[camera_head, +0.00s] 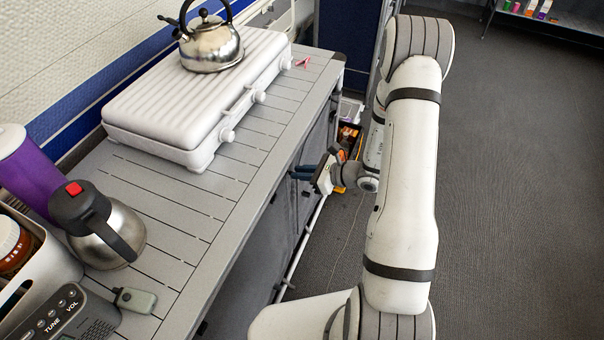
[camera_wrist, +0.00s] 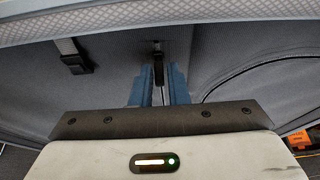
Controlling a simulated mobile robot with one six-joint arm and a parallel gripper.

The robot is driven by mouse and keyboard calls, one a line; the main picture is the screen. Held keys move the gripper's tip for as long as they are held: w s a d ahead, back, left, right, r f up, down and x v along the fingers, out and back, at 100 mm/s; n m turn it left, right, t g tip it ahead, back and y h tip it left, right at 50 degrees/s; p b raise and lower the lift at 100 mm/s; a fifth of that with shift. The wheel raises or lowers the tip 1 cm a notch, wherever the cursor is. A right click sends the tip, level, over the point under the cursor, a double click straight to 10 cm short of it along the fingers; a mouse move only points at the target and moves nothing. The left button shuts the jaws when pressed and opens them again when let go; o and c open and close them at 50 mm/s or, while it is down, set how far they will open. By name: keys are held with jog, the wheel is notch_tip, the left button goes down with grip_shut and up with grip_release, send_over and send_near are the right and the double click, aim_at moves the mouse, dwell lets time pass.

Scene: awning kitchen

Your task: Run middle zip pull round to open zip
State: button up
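The front of the grey fabric cupboard (camera_wrist: 110,85) fills the wrist view below the counter edge. A small dark zip pull (camera_wrist: 158,72) hangs on a vertical seam at the middle of that view. My gripper (camera_wrist: 160,80) has two blue fingers pointing at the fabric, one on each side of the pull, with a narrow gap between them. I cannot tell whether either finger touches the pull. In the head view, my gripper (camera_head: 301,172) is at the cupboard's front, below the counter edge, its two fingers slightly apart. The pull is too small to see there.
A thin black curved line (camera_wrist: 245,72) runs on the fabric at right. The counter (camera_head: 225,195) holds a white stove (camera_head: 170,105), a kettle (camera_head: 211,48) and a steel jug (camera_head: 120,225). Open floor lies right.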

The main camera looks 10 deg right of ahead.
jog(key=o, duration=0.3)
jog(key=shift+o, duration=0.2)
jog(key=v, duration=0.7)
jog(key=shift+s+d, duration=0.3)
jog(key=shift+r, duration=0.1)
